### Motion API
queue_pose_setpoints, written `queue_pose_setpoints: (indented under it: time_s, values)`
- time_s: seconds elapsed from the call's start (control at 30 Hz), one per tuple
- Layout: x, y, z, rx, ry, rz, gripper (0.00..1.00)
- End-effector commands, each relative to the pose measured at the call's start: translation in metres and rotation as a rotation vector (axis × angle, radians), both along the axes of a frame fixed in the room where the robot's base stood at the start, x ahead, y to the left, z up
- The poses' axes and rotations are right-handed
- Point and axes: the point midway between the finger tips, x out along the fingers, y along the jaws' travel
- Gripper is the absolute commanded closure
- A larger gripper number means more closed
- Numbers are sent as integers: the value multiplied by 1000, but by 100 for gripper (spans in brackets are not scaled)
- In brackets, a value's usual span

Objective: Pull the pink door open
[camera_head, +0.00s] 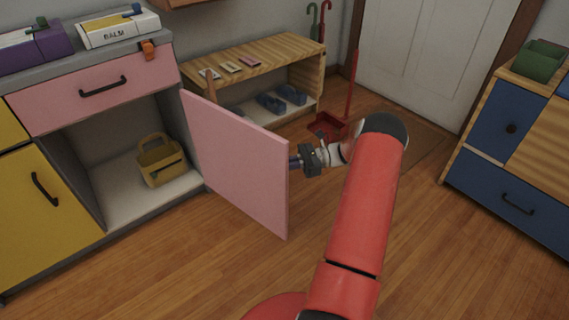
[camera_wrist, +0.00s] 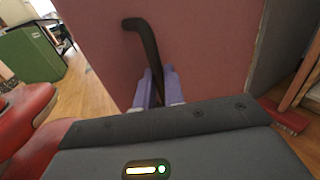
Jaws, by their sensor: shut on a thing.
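The pink door (camera_head: 236,160) stands wide open, swung out from the cabinet under the pink drawer. Its outer face with the handle is turned away in the head view. In the wrist view the pink door (camera_wrist: 205,45) fills the middle, with a dark curved handle (camera_wrist: 143,42) on it. My gripper (camera_head: 296,162) is at the far side of the door, near its free edge, partly hidden by it. In the wrist view my gripper (camera_wrist: 160,84) has its two pale fingers shut around the lower part of the handle.
A blue and wood dresser (camera_head: 505,120) is at the right. The floor in front is clear.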

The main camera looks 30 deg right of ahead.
Motion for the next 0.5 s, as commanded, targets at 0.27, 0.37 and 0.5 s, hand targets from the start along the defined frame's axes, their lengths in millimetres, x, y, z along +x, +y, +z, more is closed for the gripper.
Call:
queue_pose_setpoints:
  time_s: [0.27, 0.37, 0.5]
  values:
    - [7, 6, 2, 4, -8, 0, 76]
    - [6, 6, 2, 4, -7, 1, 67]
    - [5, 5, 1, 4, -4, 2, 67]
